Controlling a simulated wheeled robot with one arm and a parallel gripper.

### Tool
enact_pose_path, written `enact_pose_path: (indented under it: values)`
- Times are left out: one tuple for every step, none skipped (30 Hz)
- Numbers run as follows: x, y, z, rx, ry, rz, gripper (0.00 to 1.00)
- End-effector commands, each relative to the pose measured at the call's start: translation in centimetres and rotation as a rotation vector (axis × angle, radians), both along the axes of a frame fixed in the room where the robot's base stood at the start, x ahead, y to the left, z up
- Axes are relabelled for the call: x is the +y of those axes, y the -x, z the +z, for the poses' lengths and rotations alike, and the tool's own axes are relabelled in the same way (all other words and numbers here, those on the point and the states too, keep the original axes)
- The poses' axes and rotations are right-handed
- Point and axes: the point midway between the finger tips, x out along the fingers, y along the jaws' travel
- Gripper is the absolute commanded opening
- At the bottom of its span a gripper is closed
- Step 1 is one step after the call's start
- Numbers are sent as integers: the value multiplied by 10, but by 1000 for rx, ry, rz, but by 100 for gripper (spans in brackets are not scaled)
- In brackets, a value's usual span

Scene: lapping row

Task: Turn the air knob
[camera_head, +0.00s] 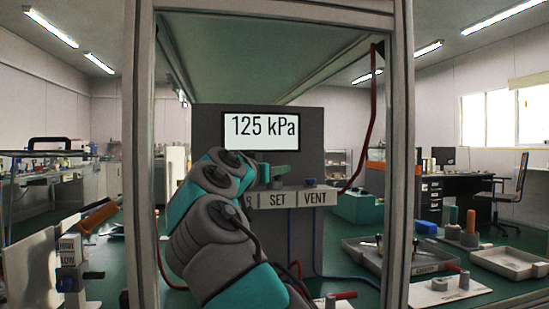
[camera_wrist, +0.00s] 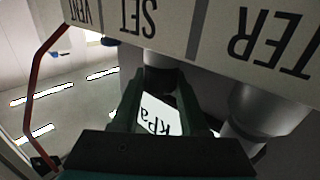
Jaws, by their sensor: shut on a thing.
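A grey control panel (camera_head: 258,128) carries a lit display (camera_head: 261,131) reading 125 kPa. A label strip (camera_head: 293,198) below it reads SET and VENT, with a third label partly hidden by my arm. My gripper (camera_head: 276,171) is at the SET position, just above the strip. In the wrist view, which is upside down, my two dark green fingers (camera_wrist: 160,84) stand either side of a dark knob (camera_wrist: 164,76) at the SET label, shut on it. The knob's face is mostly hidden between the fingers.
A larger grey cylinder (camera_wrist: 266,108) is beside my fingers, at the label ending in TER. Frame posts (camera_head: 399,150) flank the panel. A red hose (camera_head: 369,125) hangs at its right. Trays (camera_head: 508,262) lie on the green bench.

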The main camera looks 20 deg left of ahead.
Motion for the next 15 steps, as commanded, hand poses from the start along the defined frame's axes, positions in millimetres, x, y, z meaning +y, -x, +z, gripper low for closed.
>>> enact_pose_path:
  values:
    - [1, 0, 7, -1, 1, -14, 0]
    - [1, 0, 7, -2, 1, -24, 0]
    - [1, 0, 7, -3, 2, -36, 0]
    - [1, 0, 7, -3, 1, -44, 0]
    - [1, 0, 7, -4, 2, -52, 0]
    - [1, 0, 7, -5, 2, -62, 0]
    - [1, 0, 6, -4, 2, -68, 0]
    - [1, 0, 6, -5, 2, -74, 0]
    - [1, 1, 6, -6, 1, -82, 0]
    - [0, 1, 5, -6, 1, -86, 0]
    - [0, 1, 5, -6, 0, -90, 0]
    - [0, 1, 5, -5, 0, -94, 0]
    - [0, 1, 5, -6, 0, -96, 0]
    - [0, 1, 4, -6, 0, -98, 0]
    - [0, 1, 4, -6, 0, -99, 0]
